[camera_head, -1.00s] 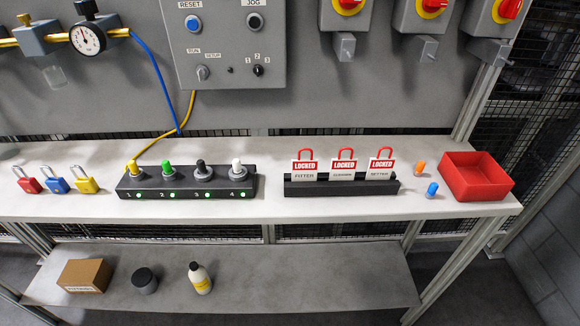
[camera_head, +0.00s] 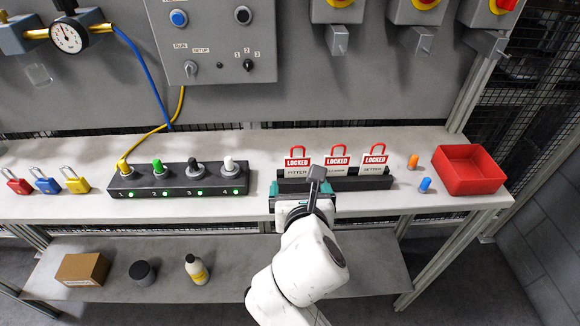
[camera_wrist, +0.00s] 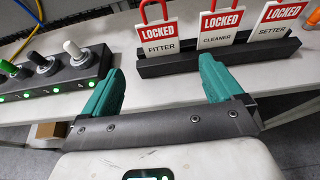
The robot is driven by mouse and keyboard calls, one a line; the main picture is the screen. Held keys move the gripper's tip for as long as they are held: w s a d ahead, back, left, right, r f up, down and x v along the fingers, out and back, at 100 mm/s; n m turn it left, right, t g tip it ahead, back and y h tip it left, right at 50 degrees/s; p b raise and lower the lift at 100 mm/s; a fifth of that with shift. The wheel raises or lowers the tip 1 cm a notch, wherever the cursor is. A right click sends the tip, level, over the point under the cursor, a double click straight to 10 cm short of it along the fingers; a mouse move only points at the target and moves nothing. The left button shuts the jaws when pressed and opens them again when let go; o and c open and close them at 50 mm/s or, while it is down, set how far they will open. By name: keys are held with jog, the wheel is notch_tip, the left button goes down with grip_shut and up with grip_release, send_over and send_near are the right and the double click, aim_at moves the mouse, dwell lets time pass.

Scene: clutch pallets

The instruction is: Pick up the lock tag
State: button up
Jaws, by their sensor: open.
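Three red-and-white LOCKED tags stand in a row in a black rack (camera_wrist: 195,64). In the wrist view they read FITTER (camera_wrist: 160,38), CLEANER (camera_wrist: 217,32) and SETTER (camera_wrist: 277,25), from left to right. In the head view the fitter tag (camera_head: 297,160), cleaner tag (camera_head: 337,158) and setter tag (camera_head: 374,158) show behind my arm. My gripper (camera_wrist: 160,85) is open and empty, with its teal fingers wide apart. It is in front of the rack's left part, and the fitter tag shows beyond the gap between the fingers. In the head view my wrist hides part of the rack.
A black block with several coloured knobs (camera_head: 178,181) stands left of the rack. Orange (camera_head: 413,161) and blue (camera_head: 425,184) plugs and a red bin (camera_head: 468,180) are to the right. Padlocks (camera_head: 46,183) lie far left. The bench front between them is mostly clear.

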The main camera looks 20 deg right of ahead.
aim_at(297, 168)
jog(key=x, duration=0.4)
jog(key=shift+w+d+f, duration=0.15)
jog(key=shift+w, duration=0.2)
jog(key=shift+r+x, duration=0.2)
jog(key=shift+x, duration=2.55)
jog(key=shift+c, duration=0.3)
jog(key=c, duration=1)
jog(key=shift+o, duration=0.2)
jog(key=shift+r, duration=0.15)
